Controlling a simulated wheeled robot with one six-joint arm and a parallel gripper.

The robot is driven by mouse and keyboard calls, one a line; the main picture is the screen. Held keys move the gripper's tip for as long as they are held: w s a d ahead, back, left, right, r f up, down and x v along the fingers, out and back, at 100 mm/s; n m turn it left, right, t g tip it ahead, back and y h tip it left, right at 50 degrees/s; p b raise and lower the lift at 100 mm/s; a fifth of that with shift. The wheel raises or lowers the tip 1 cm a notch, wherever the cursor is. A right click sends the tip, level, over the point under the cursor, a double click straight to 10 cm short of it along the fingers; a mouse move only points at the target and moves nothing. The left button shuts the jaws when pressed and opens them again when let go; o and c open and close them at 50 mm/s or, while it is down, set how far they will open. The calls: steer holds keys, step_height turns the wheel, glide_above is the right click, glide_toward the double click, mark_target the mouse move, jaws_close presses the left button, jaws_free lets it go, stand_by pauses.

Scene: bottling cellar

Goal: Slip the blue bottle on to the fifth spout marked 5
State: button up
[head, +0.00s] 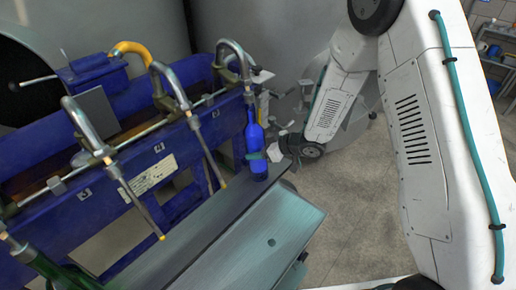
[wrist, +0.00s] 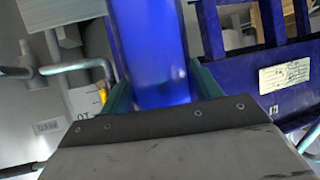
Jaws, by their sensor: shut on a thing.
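The blue bottle (head: 252,128) stands upright at the far end of the filling machine, below the farthest curved spout (head: 232,58). Its mouth is close under that spout's valve. No tube shows between them, so I cannot tell for sure whether it is inside the neck. My gripper (head: 257,156) is shut on the bottle's body from the right. The wrist view shows the blue bottle (wrist: 150,45) between two teal fingers (wrist: 163,92); its mouth is out of that view.
Two nearer spouts have long tubes (head: 147,207) hanging down with yellow tips. A dark green bottle (head: 45,268) is at the lower left. A grey bench (head: 190,255) runs along the front of the blue machine (head: 100,200). Open floor lies to the right.

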steer(key=shift+f, duration=0.65)
steer(key=o, duration=1.5)
steer(key=shift+s+d, duration=0.1)
